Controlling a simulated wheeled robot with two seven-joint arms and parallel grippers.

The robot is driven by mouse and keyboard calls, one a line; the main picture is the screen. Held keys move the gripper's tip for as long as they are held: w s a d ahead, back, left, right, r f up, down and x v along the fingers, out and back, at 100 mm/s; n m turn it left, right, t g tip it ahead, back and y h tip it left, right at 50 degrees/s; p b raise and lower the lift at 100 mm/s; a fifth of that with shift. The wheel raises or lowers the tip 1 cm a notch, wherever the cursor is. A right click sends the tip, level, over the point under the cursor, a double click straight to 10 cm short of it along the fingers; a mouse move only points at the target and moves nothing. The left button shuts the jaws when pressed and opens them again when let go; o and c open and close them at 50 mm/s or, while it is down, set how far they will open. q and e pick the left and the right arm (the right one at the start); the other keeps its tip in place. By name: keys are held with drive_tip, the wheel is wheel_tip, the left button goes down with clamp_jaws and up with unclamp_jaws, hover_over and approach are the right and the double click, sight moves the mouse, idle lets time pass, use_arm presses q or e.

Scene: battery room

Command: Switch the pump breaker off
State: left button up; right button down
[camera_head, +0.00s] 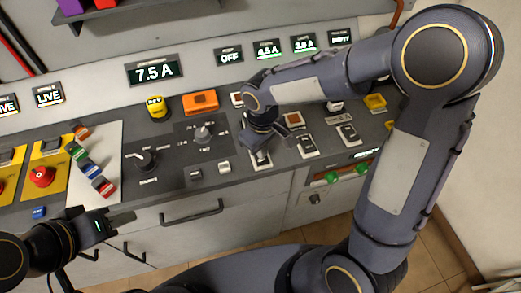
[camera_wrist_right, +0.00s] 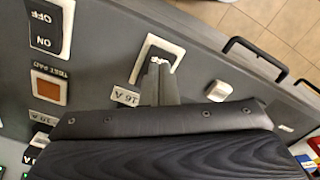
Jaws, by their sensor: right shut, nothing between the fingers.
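Several white-framed rocker breakers stand in a row on the grey console: a left one (camera_head: 260,159), a middle one (camera_head: 307,146) and a right one (camera_head: 348,134). Which is the pump breaker is not readable. My right gripper (camera_head: 262,146) is shut and empty, right at the left breaker. In the right wrist view its fingertips (camera_wrist_right: 158,68) are over a white-framed switch (camera_wrist_right: 146,62) next to a "16 A" label and hide much of its rocker; contact cannot be told. My left gripper (camera_head: 132,216) is away at the lower left, its jaw opening unclear.
A display reading "OFF" (camera_head: 229,56) is on the back panel, beside "4.5 A" (camera_head: 268,50) and "3.0 A" (camera_head: 303,44). Rotary knobs (camera_head: 203,133), a red button (camera_head: 42,176) and drawer handles (camera_head: 191,213) are nearby. An orange test pad (camera_wrist_right: 47,85) is close to the right gripper.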

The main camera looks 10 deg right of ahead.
wheel_tip(320, 180, up, 5)
drive_tip(key=p, duration=0.3)
drive_tip(key=shift+r+p, duration=0.15)
drive_tip(key=shift+p, duration=0.2)
drive_tip(key=s+d+r+m+t+y, duration=0.2)
drive_tip(key=s+d+r+m, duration=0.2)
drive_tip(key=s, duration=0.4)
drive_tip(key=s+d+r+m+t+y, duration=0.1)
drive_tip(key=s+d+r+m+t, duration=0.2)
drive_tip(key=s, duration=0.5)
wheel_tip(320, 180, up, 3)
drive_tip(key=shift+s+d+f+m+t+y, duration=0.15)
drive_tip(key=shift+d+m+t+y, duration=0.35)
drive_tip(key=shift+d, duration=0.6)
